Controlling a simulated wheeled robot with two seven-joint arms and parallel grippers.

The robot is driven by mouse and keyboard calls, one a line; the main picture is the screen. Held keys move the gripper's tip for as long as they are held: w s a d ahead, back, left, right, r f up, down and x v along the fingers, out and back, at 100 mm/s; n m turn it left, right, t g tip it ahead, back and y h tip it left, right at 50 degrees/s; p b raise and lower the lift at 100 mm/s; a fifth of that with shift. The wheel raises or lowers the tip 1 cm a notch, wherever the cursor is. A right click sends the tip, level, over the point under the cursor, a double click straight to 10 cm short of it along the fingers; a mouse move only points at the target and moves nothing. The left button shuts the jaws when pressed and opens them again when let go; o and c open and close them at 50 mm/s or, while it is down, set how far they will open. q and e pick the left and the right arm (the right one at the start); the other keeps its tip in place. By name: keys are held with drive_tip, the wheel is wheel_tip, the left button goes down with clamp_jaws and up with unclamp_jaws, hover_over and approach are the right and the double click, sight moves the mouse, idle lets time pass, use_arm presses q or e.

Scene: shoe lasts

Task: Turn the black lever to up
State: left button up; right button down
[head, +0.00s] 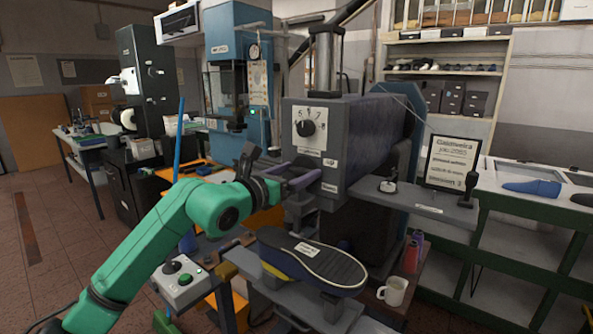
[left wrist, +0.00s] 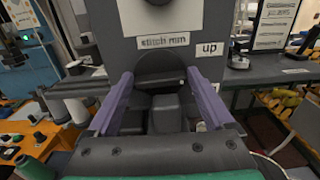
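The black lever (left wrist: 160,68) shows in the left wrist view as a dark rounded piece on the front of the grey machine (head: 345,130). It sits below a "stitch mm" label and left of an "up" label (left wrist: 209,49). A small pale mark shows near its lower right edge; its exact setting is hard to tell. My left gripper (head: 302,173) is at the machine front, its two purple fingers apart. In the left wrist view the fingers (left wrist: 159,78) stand either side of the lever, with no clear contact. The head view hides the lever behind the gripper. My right gripper is not in view.
A dial with numbers (head: 306,128) is above the lever. A shoe sole on a last (head: 312,262) lies below my left gripper. A control box with buttons (head: 180,281) stands at lower left. A shelf (head: 415,204) juts out right, and a white mug (head: 393,291) stands below it.

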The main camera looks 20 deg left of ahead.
use_arm(q)
drive_tip(key=c, duration=0.8)
drive_tip(key=shift+o, duration=0.2)
drive_tip(key=shift+f+n+b, duration=0.2)
drive_tip(key=shift+n+b, duration=1.1)
drive_tip(key=shift+b, duration=0.25)
drive_tip(key=shift+r+n+b, duration=0.1)
drive_tip(key=shift+n+b, duration=0.5)
drive_tip(key=shift+n, duration=0.4)
drive_tip(key=shift+n+b, duration=0.35)
drive_tip(key=shift+n, duration=0.65)
drive_tip(key=shift+r, duration=0.1)
drive_tip(key=o, duration=1.2)
drive_tip(key=shift+a, duration=0.1)
